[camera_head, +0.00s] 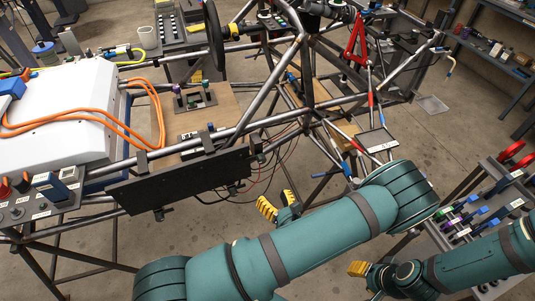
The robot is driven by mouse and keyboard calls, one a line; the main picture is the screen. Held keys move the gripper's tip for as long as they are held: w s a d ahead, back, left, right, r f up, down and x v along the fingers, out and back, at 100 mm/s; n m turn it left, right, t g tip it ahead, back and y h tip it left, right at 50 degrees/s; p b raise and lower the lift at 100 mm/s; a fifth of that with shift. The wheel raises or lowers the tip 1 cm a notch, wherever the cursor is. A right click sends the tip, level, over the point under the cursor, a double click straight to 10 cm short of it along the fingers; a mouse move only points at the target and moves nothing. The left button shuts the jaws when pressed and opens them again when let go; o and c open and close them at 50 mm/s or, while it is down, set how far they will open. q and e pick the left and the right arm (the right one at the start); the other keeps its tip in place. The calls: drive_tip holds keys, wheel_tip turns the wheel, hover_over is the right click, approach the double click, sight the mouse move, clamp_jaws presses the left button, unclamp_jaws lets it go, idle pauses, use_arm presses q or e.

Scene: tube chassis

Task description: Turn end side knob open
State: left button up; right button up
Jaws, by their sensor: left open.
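I cannot tell for sure which part is the end side knob. A grey control box (44,203) at the left edge carries small knobs, red-orange levers (22,182) and a blue part. A long black panel (180,183) is fixed to the tube frame and has a small dark fitting under it. My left gripper (278,204) is open and empty, with yellow-padded fingers, to the right of and below the black panel. My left arm hides part of it. My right gripper (359,269) shows one yellow pad low in the picture; the rest is hidden.
The tube chassis (268,92) spans the middle and has loose thin wires hanging by the black panel. A white box (55,115) with orange cables lies at the left. A lever plate (193,97) sits on a wooden board. A tool cart (478,215) stands at the right.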

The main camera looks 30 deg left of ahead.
sight(263, 162)
use_arm(q)
drive_tip(key=shift+m+t, duration=0.6)
drive_tip(key=shift+t, duration=0.2)
drive_tip(key=x, duration=0.4)
drive_tip(key=w+d+x, duration=0.1)
drive_tip(key=x, duration=0.4)
drive_tip(key=b+x, duration=0.1)
drive_tip(key=x, duration=0.4)
drive_tip(key=shift+w+d+r, duration=0.2)
drive_tip(key=shift+w+r, duration=0.05)
drive_tip(key=shift+w, duration=0.15)
clamp_jaws()
